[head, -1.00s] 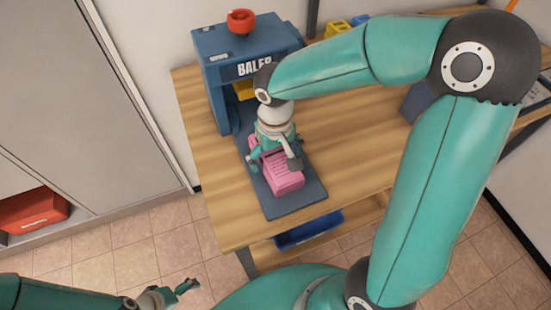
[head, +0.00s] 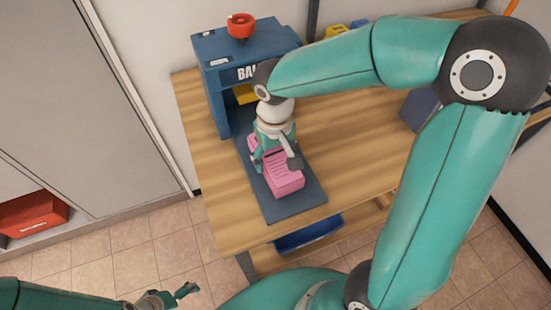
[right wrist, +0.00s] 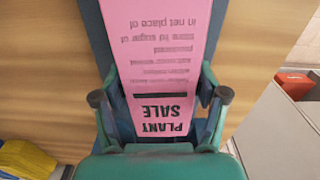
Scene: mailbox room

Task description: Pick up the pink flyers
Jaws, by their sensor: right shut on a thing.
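The pink flyers (head: 284,180) form a block-like stack on the dark blue tray plate of the baler (head: 302,200). In the right wrist view the top sheet (right wrist: 160,45) reads "PLANT SALE". My right gripper (head: 273,162) points down over the stack and is shut on its sides; in the right wrist view its two fingers (right wrist: 160,100) lie along the left and right edges of the stack. The gripper hides part of the stack in the head view. My left gripper (head: 182,294) is low at the lower left, away from the table, with its fingers apart and nothing between them.
The blue baler frame (head: 215,95) with a red knob (head: 241,25) stands behind the stack. Bare wooden table (head: 350,150) lies to the right. A blue bin (head: 308,232) sits on the shelf below. A red box (head: 33,213) is in the cabinet at left.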

